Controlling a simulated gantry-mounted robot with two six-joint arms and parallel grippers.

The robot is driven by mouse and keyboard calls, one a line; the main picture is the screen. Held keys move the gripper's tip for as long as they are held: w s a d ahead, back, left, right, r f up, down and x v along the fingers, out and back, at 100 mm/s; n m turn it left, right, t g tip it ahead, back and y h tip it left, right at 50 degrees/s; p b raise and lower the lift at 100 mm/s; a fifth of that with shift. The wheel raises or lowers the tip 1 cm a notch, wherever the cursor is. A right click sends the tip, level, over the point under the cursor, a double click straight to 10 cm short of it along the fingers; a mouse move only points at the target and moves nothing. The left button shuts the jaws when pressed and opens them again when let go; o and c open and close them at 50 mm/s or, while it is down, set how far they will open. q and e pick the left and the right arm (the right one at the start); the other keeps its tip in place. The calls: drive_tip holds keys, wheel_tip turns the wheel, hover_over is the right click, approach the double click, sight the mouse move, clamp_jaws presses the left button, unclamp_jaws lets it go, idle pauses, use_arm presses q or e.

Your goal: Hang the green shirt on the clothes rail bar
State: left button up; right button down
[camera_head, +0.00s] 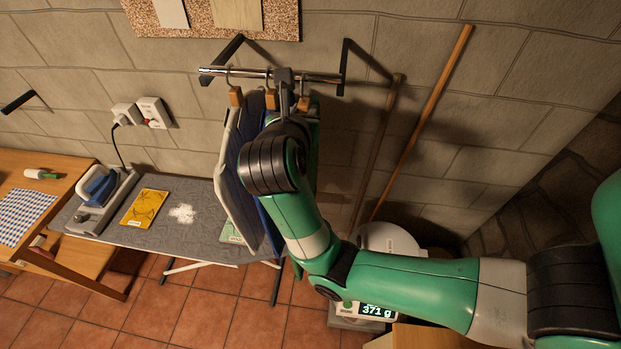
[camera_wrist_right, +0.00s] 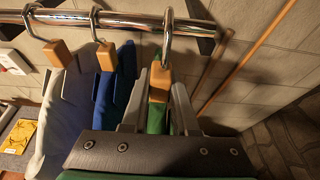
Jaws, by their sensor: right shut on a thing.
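The clothes rail bar (camera_head: 325,77) is a chrome rod on black wall brackets; it crosses the top of the right wrist view (camera_wrist_right: 130,20). The green shirt (camera_head: 313,135) hangs below a wooden-topped hanger at the right end of the row; a strip shows in the wrist view (camera_wrist_right: 155,118). My right gripper (camera_wrist_right: 158,95) is shut on this hanger's wooden neck (camera_wrist_right: 160,82), just below the bar. The metal hook (camera_wrist_right: 168,40) appears to be over the bar. In the head view my right gripper (camera_head: 287,88) and arm hide most of the shirt. My left gripper is out of view.
A white garment (camera_head: 228,150) and a blue garment (camera_head: 247,165) hang close on the left. Below stand an ironing board (camera_head: 160,235) with an iron (camera_head: 100,187) and yellow packet (camera_head: 144,208). Wooden poles (camera_head: 425,115) lean right of the rail. A scale (camera_head: 360,312) stands below my arm.

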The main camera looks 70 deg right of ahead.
drive_tip(key=shift+s+a+p, duration=0.15)
drive_tip(key=shift+s+a, duration=0.45)
drive_tip(key=shift+a, duration=1.65)
drive_tip(key=shift+s+a+p, duration=0.15)
drive_tip(key=shift+s+a, duration=0.4)
drive_tip(key=shift+a, duration=1.75)
drive_tip(key=shift+s+a+p, duration=0.15)
drive_tip(key=shift+s+a, duration=0.45)
drive_tip(key=shift+a, duration=1.65)
drive_tip(key=shift+a, duration=0.25)
drive_tip(key=s+a+b, duration=0.3)
drive_tip(key=a+b, duration=0.4)
drive_tip(key=a, duration=0.4)
drive_tip(key=shift+a, duration=0.1)
